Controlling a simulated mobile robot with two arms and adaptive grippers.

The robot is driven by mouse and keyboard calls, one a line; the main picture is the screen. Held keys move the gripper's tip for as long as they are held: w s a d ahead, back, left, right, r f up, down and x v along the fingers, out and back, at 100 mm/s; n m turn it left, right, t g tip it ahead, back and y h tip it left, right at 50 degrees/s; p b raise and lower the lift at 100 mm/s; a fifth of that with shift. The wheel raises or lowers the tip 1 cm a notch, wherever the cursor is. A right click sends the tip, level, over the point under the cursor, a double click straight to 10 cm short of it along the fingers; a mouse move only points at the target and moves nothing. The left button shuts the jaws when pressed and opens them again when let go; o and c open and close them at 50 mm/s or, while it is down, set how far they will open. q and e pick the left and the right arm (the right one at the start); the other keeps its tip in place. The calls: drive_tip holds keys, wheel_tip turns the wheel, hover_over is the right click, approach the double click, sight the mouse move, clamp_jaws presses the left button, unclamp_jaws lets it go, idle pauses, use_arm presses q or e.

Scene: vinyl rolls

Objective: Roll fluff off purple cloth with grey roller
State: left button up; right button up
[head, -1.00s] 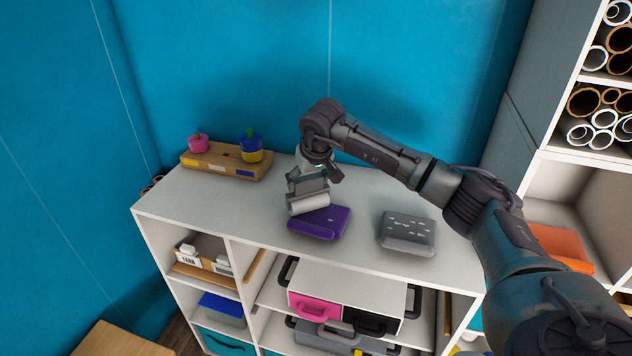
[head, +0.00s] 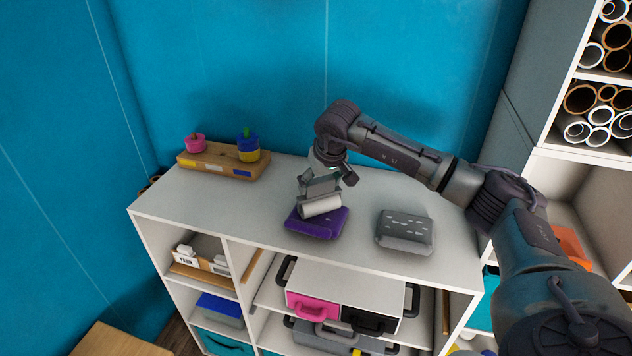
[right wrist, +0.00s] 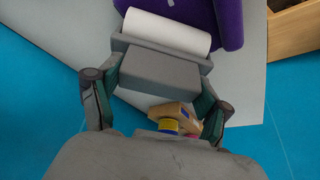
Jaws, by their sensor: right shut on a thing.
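The purple cloth (head: 311,229) lies folded on a pad on the white shelf top. My right gripper (head: 326,174) is shut on the grey roller (head: 318,190). In the right wrist view the grey roller body (right wrist: 157,75) sits between my fingers, with the purple cloth (right wrist: 225,18) beyond the white cylinder. A small pale fluff bit shows on the cloth there. My left gripper is not in view.
A grey cloth (head: 404,229) with white fluff lies to the right. A wooden stand (head: 212,161) with a pink spool (head: 195,143) and a blue-yellow spool (head: 248,149) stands at the back left. The shelf top between stand and purple cloth is clear.

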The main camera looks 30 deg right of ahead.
drive_tip(key=shift+r+p, duration=2.4)
drive_tip(key=shift+r, duration=1.1)
drive_tip(key=shift+a+f, duration=0.1)
drive_tip(key=shift+a, duration=0.25)
drive_tip(key=s+a+f+n+b, duration=0.1)
drive_tip(key=s+a+f, duration=0.3)
drive_tip(key=s+a, duration=1.1)
drive_tip(key=a+b, duration=0.1)
drive_tip(key=a, duration=0.2)
drive_tip(key=shift+n+y+b, duration=0.3)
drive_tip(key=shift+n+b, duration=0.1)
drive_tip(key=shift+f, duration=0.1)
